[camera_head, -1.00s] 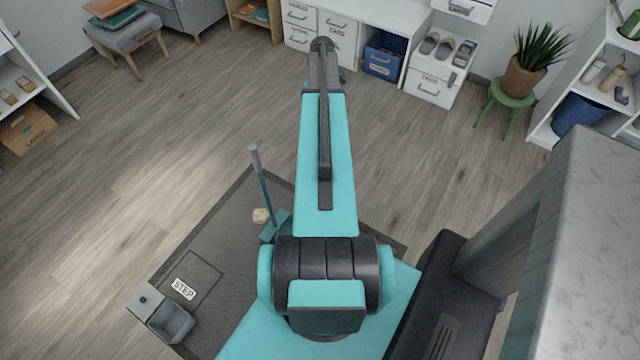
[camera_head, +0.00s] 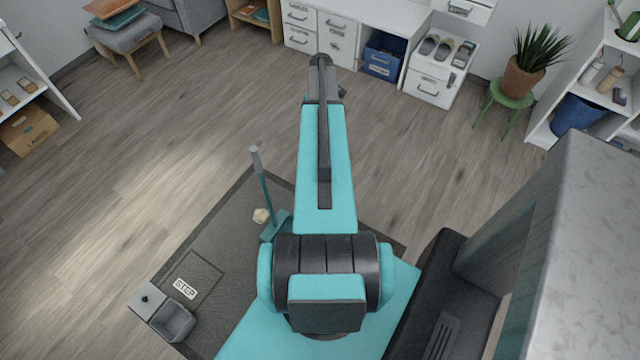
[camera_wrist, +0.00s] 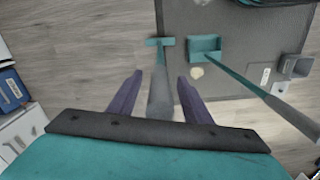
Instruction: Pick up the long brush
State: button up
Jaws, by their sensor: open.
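The long brush (camera_wrist: 160,98) shows in the wrist view as a grey grip, with a teal shaft and crosswise teal head beyond. My gripper (camera_wrist: 160,76) is open in the wrist view, its two purple fingers on either side of the brush's grip in the picture. I cannot tell whether they are level with the grip, and I see no contact. In the head view my arm hides the gripper, and I cannot make out the brush there.
A teal dustpan (camera_wrist: 205,50) with a long handle stands right of the brush; it seems to be the tool left of my arm in the head view (camera_head: 274,226). A crumpled scrap (camera_head: 261,215) lies beside it. A pedal bin (camera_head: 172,320) stands on the dark mat (camera_head: 215,255).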

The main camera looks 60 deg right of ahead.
jog(key=shift+f, duration=0.3)
dwell(0.4)
grip_shut()
jog(key=shift+r, duration=0.15)
jog(key=shift+r+b, duration=0.7)
jog(key=shift+r, duration=0.85)
jog(key=s+a+r+b, duration=0.1)
jog(key=s+a+b, duration=0.2)
jog(key=s+a, duration=0.8)
jog(key=shift+s+a+r+b, duration=0.2)
jog(key=shift+r+b, duration=0.15)
